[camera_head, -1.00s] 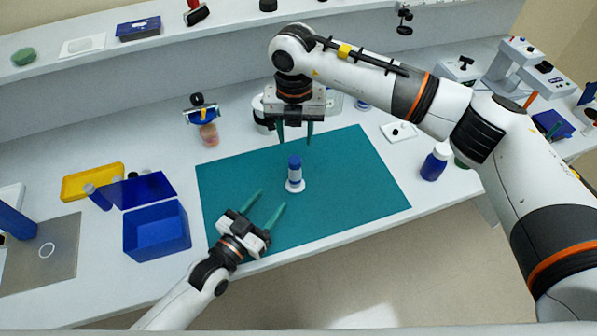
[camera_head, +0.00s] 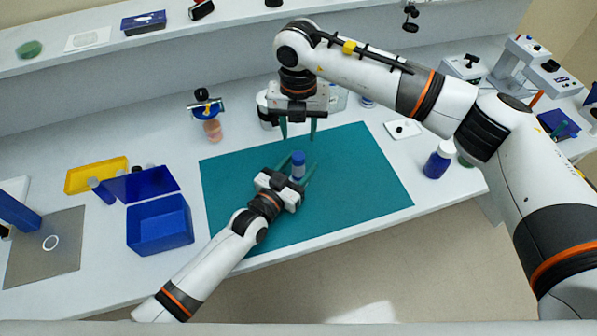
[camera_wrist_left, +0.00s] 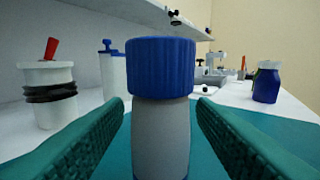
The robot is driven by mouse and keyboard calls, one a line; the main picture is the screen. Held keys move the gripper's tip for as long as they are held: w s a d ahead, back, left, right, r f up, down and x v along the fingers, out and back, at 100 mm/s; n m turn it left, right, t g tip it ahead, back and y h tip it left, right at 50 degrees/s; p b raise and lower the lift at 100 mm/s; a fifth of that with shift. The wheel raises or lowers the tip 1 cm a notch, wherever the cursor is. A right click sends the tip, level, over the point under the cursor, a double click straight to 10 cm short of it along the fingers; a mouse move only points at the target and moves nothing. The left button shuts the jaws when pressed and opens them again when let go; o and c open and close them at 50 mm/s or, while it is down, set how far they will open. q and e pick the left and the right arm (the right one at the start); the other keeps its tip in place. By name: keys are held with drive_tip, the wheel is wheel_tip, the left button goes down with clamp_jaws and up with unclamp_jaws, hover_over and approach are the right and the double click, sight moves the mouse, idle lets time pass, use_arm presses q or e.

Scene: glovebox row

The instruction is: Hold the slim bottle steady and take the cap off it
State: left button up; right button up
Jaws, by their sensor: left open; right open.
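The slim bottle (camera_wrist_left: 161,132) stands upright on the teal mat (camera_head: 360,185), grey-white with a ribbed blue cap (camera_wrist_left: 161,67) on top. In the head view its blue cap (camera_head: 298,158) shows above my left gripper, which hides its foot. My left gripper (camera_head: 296,172) is open, its two green fingers on either side of the bottle. In the left wrist view the fingers (camera_wrist_left: 160,137) show gaps to the bottle on both sides. My right gripper (camera_head: 299,130) is open and empty, fingers pointing down, behind the bottle at the mat's back edge.
A blue open box (camera_head: 160,228) and a yellow tray (camera_head: 95,176) stand left of the mat. A blue bottle with a white cap (camera_head: 437,160) stands to the right. Jars stand behind my right gripper. The mat's right part is clear.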

sight(298, 155)
use_arm(q)
drive_tip(key=shift+c, duration=0.4)
clamp_jaws()
use_arm(e)
drive_tip(key=m, duration=0.8)
drive_tip(key=shift+f+m, duration=0.1)
drive_tip(key=shift+m, duration=0.3)
drive_tip(key=shift+f, duration=3.9)
